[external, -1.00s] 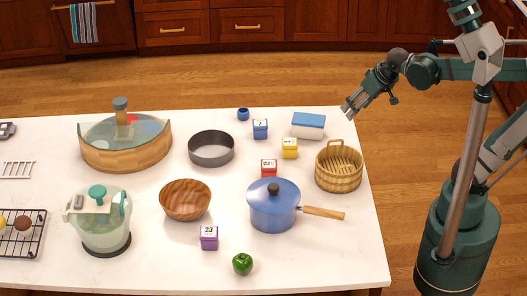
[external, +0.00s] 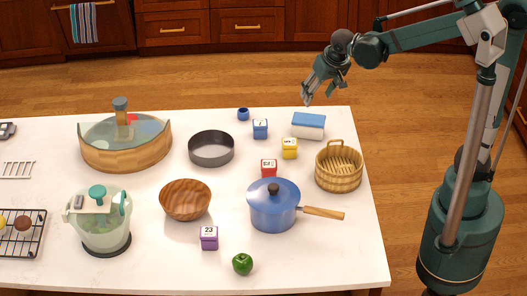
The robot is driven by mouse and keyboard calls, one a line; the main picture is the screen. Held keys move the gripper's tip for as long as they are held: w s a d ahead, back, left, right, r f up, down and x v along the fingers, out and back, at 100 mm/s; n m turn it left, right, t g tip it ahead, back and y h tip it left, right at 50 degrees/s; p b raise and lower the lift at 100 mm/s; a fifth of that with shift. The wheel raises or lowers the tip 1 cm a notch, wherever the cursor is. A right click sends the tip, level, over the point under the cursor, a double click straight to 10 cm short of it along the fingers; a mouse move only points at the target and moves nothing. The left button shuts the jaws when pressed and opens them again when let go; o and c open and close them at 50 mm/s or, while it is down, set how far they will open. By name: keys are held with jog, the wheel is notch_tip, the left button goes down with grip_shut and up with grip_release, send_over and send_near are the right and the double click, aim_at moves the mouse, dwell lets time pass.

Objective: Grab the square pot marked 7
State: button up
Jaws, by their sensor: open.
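Several small square pots with number labels stand on the white counter. The blue pot (external: 260,129) at the back has a short mark that looks like a 7 or a 1; I cannot tell which. The yellow pot (external: 289,148) and the red pot (external: 269,168) have labels too small to read surely. The purple pot (external: 209,237) near the front reads 23. My gripper (external: 306,101) is open and empty, near the counter's back right edge, by the blue and white box and right of the blue pot.
The blue and white box (external: 308,125) and a wooden bucket (external: 339,167) are at the right. A lidded blue saucepan (external: 272,206) has its handle pointing right. A dark round pan (external: 211,149), a small blue cup (external: 243,114), a wooden bowl (external: 185,200) and a green pepper (external: 242,264) stand nearby.

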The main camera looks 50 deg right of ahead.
jog(key=w+a+f+m+h+p, duration=0.1)
jog(key=w+a+f+m+p, duration=0.2)
jog(key=w+a, duration=0.55)
jog(key=m+g+p, duration=0.1)
jog(key=p, duration=0.3)
send_over(260, 125)
jog(key=s, duration=0.2)
jog(key=shift+h, duration=0.4)
jog(key=f, duration=0.5)
jog(key=shift+a, duration=0.2)
jog(key=shift+w+a+f+m+p, duration=0.2)
jog(key=shift+a+f+m+p, duration=0.1)
jog(key=shift+a+f, duration=0.25)
jog(key=shift+d+f, duration=0.1)
jog(key=shift+f, duration=0.05)
jog(key=shift+x, duration=1.25)
jog(key=shift+x, duration=2.6)
jog(key=shift+s, duration=0.1)
